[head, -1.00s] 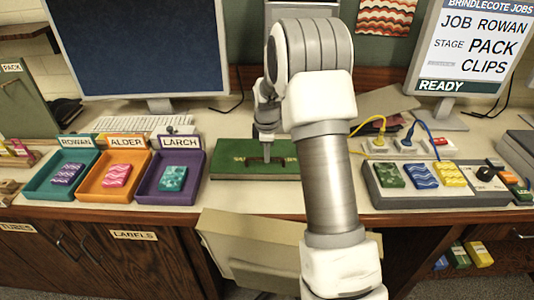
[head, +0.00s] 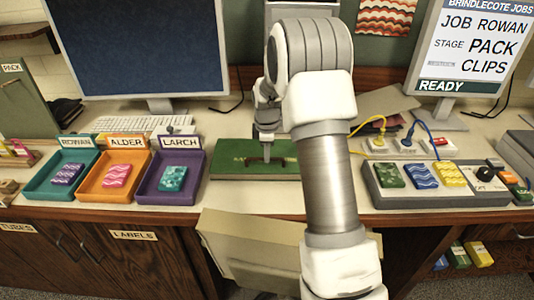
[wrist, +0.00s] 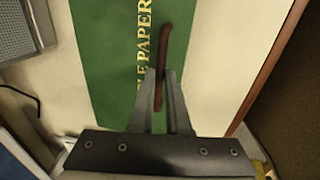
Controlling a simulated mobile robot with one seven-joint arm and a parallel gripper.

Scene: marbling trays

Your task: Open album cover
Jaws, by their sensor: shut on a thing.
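The green album (head: 230,172) lies on the desk in the middle of the head view, its cover looking flat. In the wrist view its green cover (wrist: 105,60) carries gold lettering, partly readable as "LE PAPER". A thin dark brown bar-like handle (wrist: 167,50) stands over the cover. My gripper (wrist: 163,75) is shut on this handle; in the head view my gripper (head: 266,157) is over the album's middle. My arm hides the album's right end in the head view.
Teal, orange and purple trays (head: 148,190) stand left of the album, each holding a patterned block. A grey console (head: 405,202) with several patterned blocks stands to the right. A keyboard (head: 145,125) lies behind the trays. A beige chair (head: 245,245) stands in front.

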